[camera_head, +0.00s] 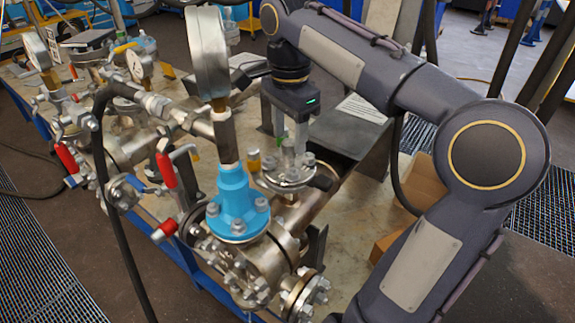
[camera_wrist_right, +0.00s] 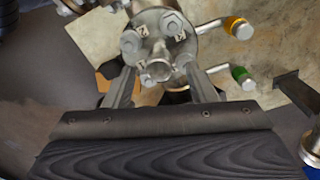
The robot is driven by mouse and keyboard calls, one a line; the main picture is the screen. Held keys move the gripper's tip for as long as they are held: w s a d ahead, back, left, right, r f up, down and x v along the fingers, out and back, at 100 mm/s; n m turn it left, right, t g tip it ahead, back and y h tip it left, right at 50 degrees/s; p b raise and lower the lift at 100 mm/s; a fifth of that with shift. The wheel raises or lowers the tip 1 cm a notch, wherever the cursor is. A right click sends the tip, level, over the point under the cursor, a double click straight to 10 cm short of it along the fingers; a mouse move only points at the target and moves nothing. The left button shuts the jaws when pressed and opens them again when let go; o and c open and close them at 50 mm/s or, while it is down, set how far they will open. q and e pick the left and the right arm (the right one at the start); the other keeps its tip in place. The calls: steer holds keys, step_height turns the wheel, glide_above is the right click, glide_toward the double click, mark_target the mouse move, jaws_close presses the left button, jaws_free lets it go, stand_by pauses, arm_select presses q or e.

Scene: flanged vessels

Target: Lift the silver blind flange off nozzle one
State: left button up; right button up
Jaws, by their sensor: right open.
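The silver blind flange (camera_head: 291,178) is a round metal disc with several bolts around its rim, on a nozzle in the middle of the head view. In the right wrist view the flange (camera_wrist_right: 182,47) shows at the top, with a short round stub (camera_wrist_right: 158,70) standing up from it. My right gripper (camera_head: 289,149) points down over the flange. In the wrist view its open fingers (camera_wrist_right: 161,73) stand on either side of the stub, with gaps between; contact is not visible. The nozzle below is mostly hidden. My left gripper is not in view.
A blue flanged fitting (camera_head: 235,203) carrying a tall gauge (camera_head: 208,52) stands close left of the flange. Red-handled valves (camera_head: 166,170) and a black hose (camera_head: 101,165) are farther left. A cardboard box (camera_head: 424,180) is at right behind my arm.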

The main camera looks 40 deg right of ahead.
step_height(320, 180, down, 2)
steer(key=shift+f, duration=0.25)
jaws_close()
steer(key=shift+r, duration=0.1)
steer(key=shift+r, duration=0.1)
